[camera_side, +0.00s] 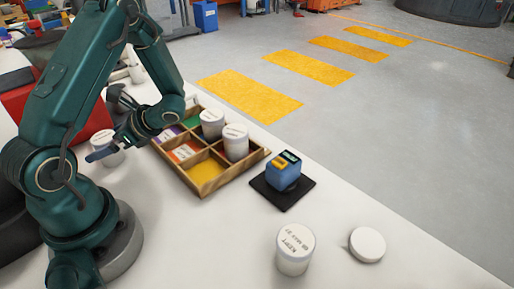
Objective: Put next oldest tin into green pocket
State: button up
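A wooden tray (226,181) with coloured pockets stands in the middle of the table. The green pocket (191,122) is at its back, partly hidden; I see green floor there. Two white tins, one farther back (212,128) and one nearer (236,147), stand upright in the pockets along the tray's right side. Another white tin (106,156) stands left of the tray, partly covered by my gripper (103,149). The fingers are dark and small here; I cannot tell whether they touch that tin. A labelled white tin (294,251) stands upright at the front; its lettering is not clearly readable.
Purple (168,133), orange (184,152) and yellow (206,171) pockets show no tins. A blue device (283,172) sits on a black pad (297,194) right of the tray. A round white lid-like piece (367,244) lies at front right. A red box (90,110) stands behind my arm.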

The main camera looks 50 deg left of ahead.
jog(key=shift+r, duration=0.1)
jog(key=v, duration=1.1)
jog(key=d+r+n+t+h, duration=0.3)
jog(key=d+n+t+h, duration=0.1)
jog(key=d, duration=0.4)
jog(key=d+r+n+t+h, duration=0.4)
jog(key=d+n+t+h, duration=0.1)
jog(key=d+t, duration=0.4)
jog(key=shift+s+d+r+n, duration=0.15)
jog(key=shift+d+r+n, duration=0.2)
jog(key=shift+n, duration=0.15)
